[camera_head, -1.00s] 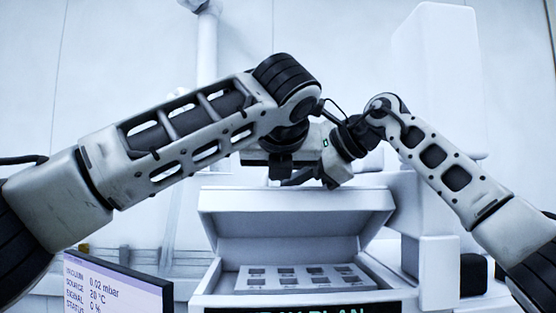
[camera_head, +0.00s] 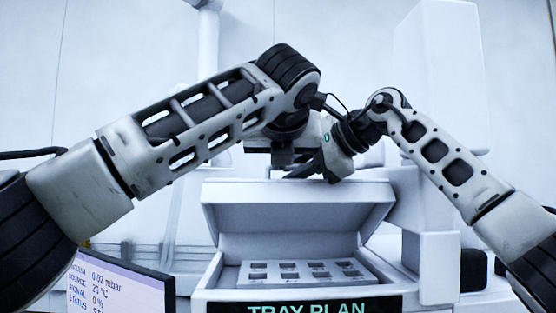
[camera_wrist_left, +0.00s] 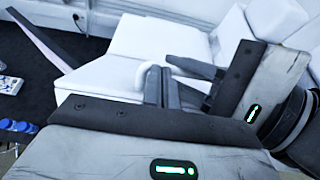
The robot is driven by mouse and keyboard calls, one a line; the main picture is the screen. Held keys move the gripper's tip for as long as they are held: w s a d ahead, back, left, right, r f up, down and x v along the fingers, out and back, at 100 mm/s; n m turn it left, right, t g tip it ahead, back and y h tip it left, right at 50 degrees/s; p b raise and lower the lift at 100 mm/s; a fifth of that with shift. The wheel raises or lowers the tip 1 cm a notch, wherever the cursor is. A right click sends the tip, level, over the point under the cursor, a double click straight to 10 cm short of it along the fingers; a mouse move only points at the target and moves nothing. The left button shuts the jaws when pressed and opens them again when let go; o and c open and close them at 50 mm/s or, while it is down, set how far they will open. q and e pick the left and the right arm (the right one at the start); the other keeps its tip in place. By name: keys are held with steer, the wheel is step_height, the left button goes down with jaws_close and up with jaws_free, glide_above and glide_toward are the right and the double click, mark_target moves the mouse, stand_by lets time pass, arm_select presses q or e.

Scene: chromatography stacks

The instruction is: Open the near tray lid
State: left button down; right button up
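The near tray lid (camera_head: 300,211) stands raised and tilted above the tray box, with an open gap at its front. Pale trays with square wells (camera_head: 305,272) show inside. My left gripper (camera_head: 281,168) is above the lid's top edge; in the left wrist view its dark fingers (camera_wrist_left: 161,86) are close together, beside a white curved handle (camera_wrist_left: 146,72). I cannot tell whether they grip it. My right gripper (camera_head: 304,172) is close beside the left one, above the lid. In the left wrist view its fingers (camera_wrist_left: 190,78) are apart, with nothing seen between them.
A screen (camera_head: 120,285) stands at the front left, and a sign reading TRAY PLAN (camera_head: 305,307) is below the tray box. A tall white housing (camera_head: 438,80) rises at the right. Blue caps (camera_wrist_left: 18,126) lie on a dark surface at the left.

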arm_select(q)
steer(key=shift+w+a, duration=0.25)
arm_select(e)
steer(key=shift+s+a, duration=0.1)
steer(key=shift+s, duration=0.2)
arm_select(q)
steer(key=shift+f, duration=0.1)
